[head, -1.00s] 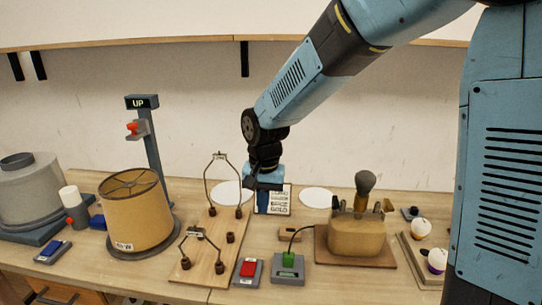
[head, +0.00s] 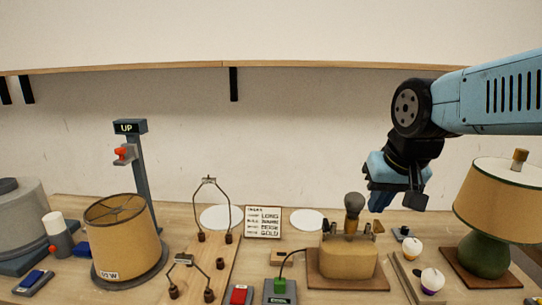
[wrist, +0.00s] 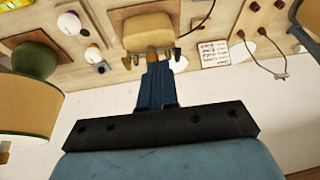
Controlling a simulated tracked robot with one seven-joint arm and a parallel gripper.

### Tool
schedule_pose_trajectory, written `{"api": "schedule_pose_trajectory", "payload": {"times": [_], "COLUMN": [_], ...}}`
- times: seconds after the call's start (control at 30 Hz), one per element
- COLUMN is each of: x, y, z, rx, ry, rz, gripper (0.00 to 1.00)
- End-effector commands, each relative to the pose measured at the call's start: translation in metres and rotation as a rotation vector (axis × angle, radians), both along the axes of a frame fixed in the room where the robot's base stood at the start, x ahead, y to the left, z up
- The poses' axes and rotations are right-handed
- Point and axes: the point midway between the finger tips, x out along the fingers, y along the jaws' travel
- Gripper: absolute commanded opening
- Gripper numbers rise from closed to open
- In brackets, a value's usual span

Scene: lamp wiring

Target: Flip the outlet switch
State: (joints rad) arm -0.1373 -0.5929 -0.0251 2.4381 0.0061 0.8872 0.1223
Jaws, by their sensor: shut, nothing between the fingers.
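A grey box with a green block (head: 279,288) stands at the front edge, and a dark cord runs from it to the tan lamp base (head: 348,262). Beside it is a grey box with a red top (head: 239,294). A small dark block (head: 402,233) sits at the back right of the lamp base. I cannot tell which of these carries the outlet switch. My gripper (head: 378,206) is shut and empty, in the air above and behind the lamp base's right side. In the wrist view its fingers (wrist: 156,70) are together, pointing toward the lamp base (wrist: 149,32).
A green lamp with a tan shade (head: 497,205) is at the right. A wire frame on a board and a tan shade (head: 116,237) are at the left.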

Motion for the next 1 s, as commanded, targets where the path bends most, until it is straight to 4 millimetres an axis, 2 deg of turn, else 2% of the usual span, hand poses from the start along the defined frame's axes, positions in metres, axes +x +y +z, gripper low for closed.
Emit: {"api": "schedule_pose_trajectory", "payload": {"times": [0.03,0.2,0.37,0.53,0.67,0.77,1.0], "x": [-0.010,-0.033,-0.042,-0.043,-0.035,-0.022,0.018], "y": [-0.009,-0.025,-0.030,-0.031,-0.025,-0.015,0.027], "z": [0.003,0.006,0.006,0.006,0.005,0.003,-0.010], "rx": [-0.011,-0.048,-0.066,-0.069,-0.057,-0.039,0.012], "ry": [-0.023,-0.069,-0.087,-0.087,-0.068,-0.033,0.080], "rz": [-0.007,-0.008,-0.006,-0.005,0.000,0.004,0.008], "gripper": [0.00,0.00,0.00,0.00,0.00,0.00,0.00]}}
